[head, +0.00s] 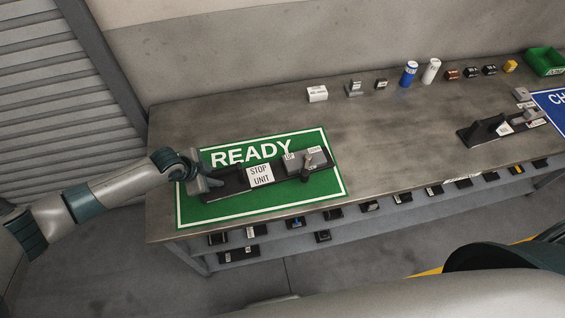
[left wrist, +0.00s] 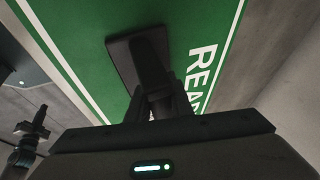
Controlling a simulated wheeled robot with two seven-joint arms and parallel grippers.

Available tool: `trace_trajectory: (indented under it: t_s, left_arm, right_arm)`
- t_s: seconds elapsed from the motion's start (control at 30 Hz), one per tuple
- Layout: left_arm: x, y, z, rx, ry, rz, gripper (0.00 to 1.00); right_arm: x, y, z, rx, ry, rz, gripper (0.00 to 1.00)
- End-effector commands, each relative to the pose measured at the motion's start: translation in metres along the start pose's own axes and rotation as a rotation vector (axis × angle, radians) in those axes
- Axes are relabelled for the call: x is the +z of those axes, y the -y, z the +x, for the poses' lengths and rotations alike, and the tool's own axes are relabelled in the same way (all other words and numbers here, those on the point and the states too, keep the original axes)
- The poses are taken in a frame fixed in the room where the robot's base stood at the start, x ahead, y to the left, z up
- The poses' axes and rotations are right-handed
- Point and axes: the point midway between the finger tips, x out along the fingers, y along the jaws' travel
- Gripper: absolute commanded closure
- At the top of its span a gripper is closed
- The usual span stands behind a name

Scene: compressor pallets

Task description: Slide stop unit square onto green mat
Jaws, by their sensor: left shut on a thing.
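The stop unit (head: 260,175) is a black base with a white "STOP UNIT" label and a grey block on its right part. It lies on the green mat (head: 325,184) marked "READY", inside the white border and slightly tilted to the mat's long edges. My left gripper (head: 207,185) is at the left end of the stop unit, shut on it. In the left wrist view the fingers (left wrist: 160,103) meet the dark end of the unit (left wrist: 140,60) over the green mat (left wrist: 85,30). My right gripper is not in view.
A second black unit (head: 497,129) stands at the right by a blue mat (head: 553,101). Small boxes, a blue can (head: 408,74), a white can (head: 431,71) and a green bin (head: 545,62) line the back. The table's middle (head: 400,130) is clear. Several small parts sit on the shelf below.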

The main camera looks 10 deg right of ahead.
Motion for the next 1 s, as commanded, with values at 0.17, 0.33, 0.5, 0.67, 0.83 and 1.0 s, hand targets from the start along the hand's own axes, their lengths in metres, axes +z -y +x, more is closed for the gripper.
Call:
trace_trajectory:
  t_s: [0.17,0.33,0.5,0.67,0.83,1.0]
  left_arm:
    - [0.020,-0.001,-0.003,0.003,0.010,-0.003,1.00]
    - [0.033,0.001,-0.008,0.004,0.011,-0.003,1.00]
    - [0.039,0.001,-0.010,0.005,0.011,-0.001,1.00]
    - [0.039,0.001,-0.010,0.006,0.011,-0.001,1.00]
    - [0.039,0.001,-0.010,0.006,0.011,-0.002,1.00]
    - [0.039,0.001,-0.010,0.006,0.012,-0.002,0.69]
  right_arm:
    - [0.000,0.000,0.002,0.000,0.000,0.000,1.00]
    - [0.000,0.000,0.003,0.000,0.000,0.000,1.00]
    - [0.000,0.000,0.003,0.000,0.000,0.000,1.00]
    - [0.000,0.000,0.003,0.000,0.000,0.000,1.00]
    - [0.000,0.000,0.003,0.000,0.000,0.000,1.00]
    - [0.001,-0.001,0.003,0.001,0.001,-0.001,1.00]
